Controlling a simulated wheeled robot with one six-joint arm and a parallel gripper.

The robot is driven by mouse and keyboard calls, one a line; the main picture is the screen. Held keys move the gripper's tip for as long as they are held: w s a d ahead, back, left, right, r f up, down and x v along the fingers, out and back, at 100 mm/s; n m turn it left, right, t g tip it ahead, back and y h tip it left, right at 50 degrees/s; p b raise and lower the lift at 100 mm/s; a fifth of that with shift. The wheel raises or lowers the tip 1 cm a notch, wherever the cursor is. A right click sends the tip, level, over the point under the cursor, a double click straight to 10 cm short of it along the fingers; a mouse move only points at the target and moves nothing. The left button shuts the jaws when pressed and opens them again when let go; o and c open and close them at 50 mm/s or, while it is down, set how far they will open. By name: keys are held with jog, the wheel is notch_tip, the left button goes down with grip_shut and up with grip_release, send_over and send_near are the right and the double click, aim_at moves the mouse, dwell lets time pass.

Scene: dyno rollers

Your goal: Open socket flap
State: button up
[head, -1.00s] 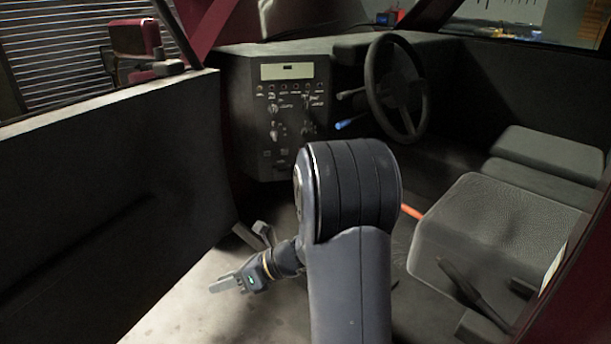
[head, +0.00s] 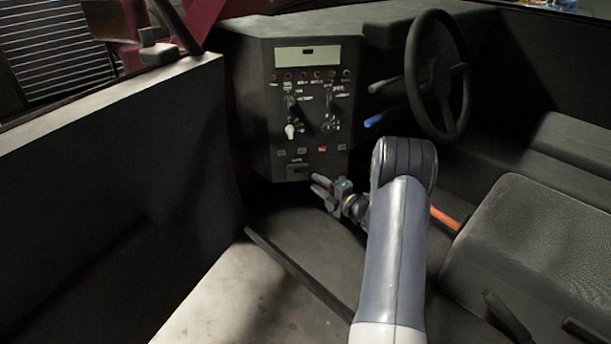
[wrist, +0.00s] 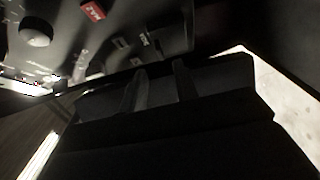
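The dark control panel (head: 262,120) stands in the middle of the head view. Low on its face is a small dark rectangular cover with a label above it, which looks like the socket flap (head: 298,171); it appears closed. My gripper (head: 318,185) is just below and right of it, fingers pointing left toward the panel's lower edge. The fingers are apart with nothing between them. In the wrist view my gripper (wrist: 160,82) shows two separated dark fingers, with the panel's lower part above them. I cannot single out the flap there for sure.
A red switch (head: 322,149) and a pale knob (head: 290,131) sit above on the panel. The steering wheel (head: 437,75) and a blue-tipped lever (head: 374,122) are to the right. The open door (head: 110,190) is at left, the seat (head: 540,250) at right.

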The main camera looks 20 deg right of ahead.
aim_at(301, 173)
jog(key=b+x, duration=0.1)
jog(key=x, duration=0.5)
jog(key=shift+w+a, duration=0.15)
jog(key=shift+w, duration=0.1)
grip_shut()
